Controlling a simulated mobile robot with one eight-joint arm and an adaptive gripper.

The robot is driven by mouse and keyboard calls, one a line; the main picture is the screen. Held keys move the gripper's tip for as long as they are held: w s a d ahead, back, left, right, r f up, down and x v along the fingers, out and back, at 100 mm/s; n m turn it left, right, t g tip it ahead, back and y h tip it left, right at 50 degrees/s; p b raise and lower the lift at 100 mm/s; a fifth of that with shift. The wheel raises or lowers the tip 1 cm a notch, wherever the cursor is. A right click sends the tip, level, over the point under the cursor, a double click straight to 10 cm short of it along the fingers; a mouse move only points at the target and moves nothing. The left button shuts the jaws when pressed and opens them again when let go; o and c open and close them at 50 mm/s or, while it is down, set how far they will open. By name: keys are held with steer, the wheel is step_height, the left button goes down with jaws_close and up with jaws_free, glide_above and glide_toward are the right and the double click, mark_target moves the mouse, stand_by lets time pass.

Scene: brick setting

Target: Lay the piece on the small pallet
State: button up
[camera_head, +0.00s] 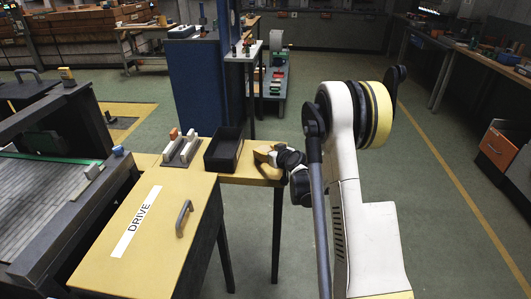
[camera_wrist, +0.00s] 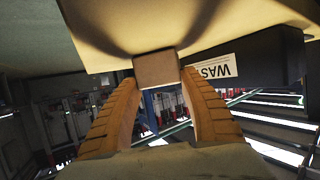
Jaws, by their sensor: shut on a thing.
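The piece is a small brownish block (camera_wrist: 156,68) in the wrist view, held between the two orange fingers of my gripper (camera_wrist: 158,85). In the head view my gripper (camera_head: 264,157) is low over the right end of a yellow table, just right of a black tray. I cannot make out the piece there. A small grey plate (camera_head: 178,161) with orange and white parts on it lies left of the tray and may be the small pallet; I cannot be sure. In the wrist view the yellow surface spans the top, near the block; contact cannot be told.
The black tray (camera_head: 223,152) stands close to my gripper; its upside-down label starting "WAS" shows in the wrist view (camera_wrist: 212,70). A yellow cabinet marked DRIVE (camera_head: 150,225) stands in front, with a handle. A blue column (camera_head: 196,85) rises behind. Open floor lies to the right.

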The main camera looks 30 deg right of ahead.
steer(key=shift+f, duration=0.15)
steer(key=o, duration=1.2)
steer(key=shift+c, duration=0.2)
